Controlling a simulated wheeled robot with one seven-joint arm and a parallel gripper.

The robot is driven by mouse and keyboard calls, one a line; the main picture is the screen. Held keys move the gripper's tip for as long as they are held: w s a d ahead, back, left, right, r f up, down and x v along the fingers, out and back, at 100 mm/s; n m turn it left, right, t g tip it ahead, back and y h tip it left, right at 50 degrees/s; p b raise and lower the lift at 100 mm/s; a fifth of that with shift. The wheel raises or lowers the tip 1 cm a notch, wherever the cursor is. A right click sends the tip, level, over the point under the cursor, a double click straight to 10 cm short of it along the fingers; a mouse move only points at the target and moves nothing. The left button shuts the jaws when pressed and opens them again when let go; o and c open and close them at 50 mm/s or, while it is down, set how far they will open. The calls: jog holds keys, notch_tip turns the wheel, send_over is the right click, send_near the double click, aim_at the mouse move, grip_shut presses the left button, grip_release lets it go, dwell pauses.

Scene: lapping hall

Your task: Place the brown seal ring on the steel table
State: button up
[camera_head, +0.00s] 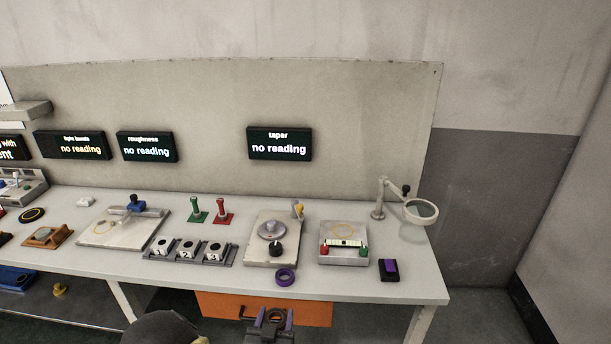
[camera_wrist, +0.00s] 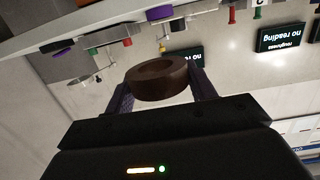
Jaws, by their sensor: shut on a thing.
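The brown seal ring (camera_wrist: 160,91) is held between the two fingers of my gripper (camera_wrist: 162,84) in the wrist view. In the head view my gripper (camera_head: 268,318) is low in front of the bench edge, below the bench top, and the ring shows there as a small dark round shape. A pale device with a round steel disc (camera_head: 271,228) stands on the bench behind the gripper; the disc is bare. Beside it on the right is a grey block with a yellow circle (camera_head: 344,231) on top. I cannot tell for certain which of these is the steel table.
A purple ring (camera_head: 285,277) lies near the bench's front edge, just beyond my gripper. A black-and-purple box (camera_head: 388,269) and a magnifier on an arm (camera_head: 420,211) stand at right. An orange drawer front (camera_head: 225,306) is below the edge. The bench's right front corner is clear.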

jog(key=d+f+p, duration=0.1)
jog(key=d+f, duration=0.3)
jog(key=d, duration=0.7)
jog(key=d+f+n+y+p, duration=0.1)
jog(key=d+f, duration=0.3)
jog(key=d, duration=0.8)
jog(key=shift+w+f+y, duration=0.3)
jog(key=shift+w+f, duration=0.1)
jog(key=shift+a, duration=0.1)
